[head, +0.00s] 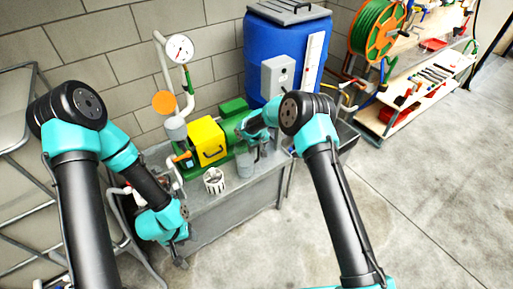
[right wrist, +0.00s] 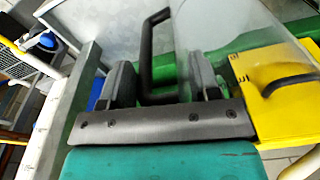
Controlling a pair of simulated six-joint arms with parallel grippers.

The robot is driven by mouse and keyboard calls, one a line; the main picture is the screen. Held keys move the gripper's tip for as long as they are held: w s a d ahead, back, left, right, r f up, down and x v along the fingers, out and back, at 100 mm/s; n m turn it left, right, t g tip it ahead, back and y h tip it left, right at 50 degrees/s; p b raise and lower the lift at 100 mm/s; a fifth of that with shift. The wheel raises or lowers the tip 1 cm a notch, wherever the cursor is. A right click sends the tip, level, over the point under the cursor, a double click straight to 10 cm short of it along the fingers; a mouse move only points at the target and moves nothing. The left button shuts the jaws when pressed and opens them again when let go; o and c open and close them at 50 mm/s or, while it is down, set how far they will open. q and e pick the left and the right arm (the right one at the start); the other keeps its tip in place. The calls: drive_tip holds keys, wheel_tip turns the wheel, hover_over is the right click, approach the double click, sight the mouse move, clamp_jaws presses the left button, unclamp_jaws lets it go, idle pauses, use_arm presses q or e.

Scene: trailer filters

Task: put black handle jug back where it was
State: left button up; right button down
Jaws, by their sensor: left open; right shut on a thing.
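The clear jug (head: 245,165) appears upright at the right part of the grey bench, beside the green machine; whether its base touches the bench I cannot tell. In the right wrist view, its see-through body (right wrist: 228,38) and black handle (right wrist: 147,50) are close up. My right gripper (head: 242,133) is at the jug's upper part. In the wrist view, its fingers (right wrist: 160,86) stand on either side of the handle, shut on it. My left gripper (head: 181,261) is open and empty, low in front of the bench's left end.
A white slotted container (head: 214,181) stands at the bench's front edge, left of the jug. A yellow box (head: 206,141) on the green machine (head: 233,108) is close behind. A blue tank (head: 285,50) stands behind the bench. Floor at right is clear.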

idle(0.3)
drive_tip(key=shift+c, duration=1.7)
unclamp_jaws()
drive_tip(key=shift+f, duration=0.15)
wheel_tip(320, 180, up, 12)
drive_tip(key=s, duration=0.1)
drive_tip(key=shift+s+d, duration=0.15)
drive_tip(key=shift+d, duration=0.1)
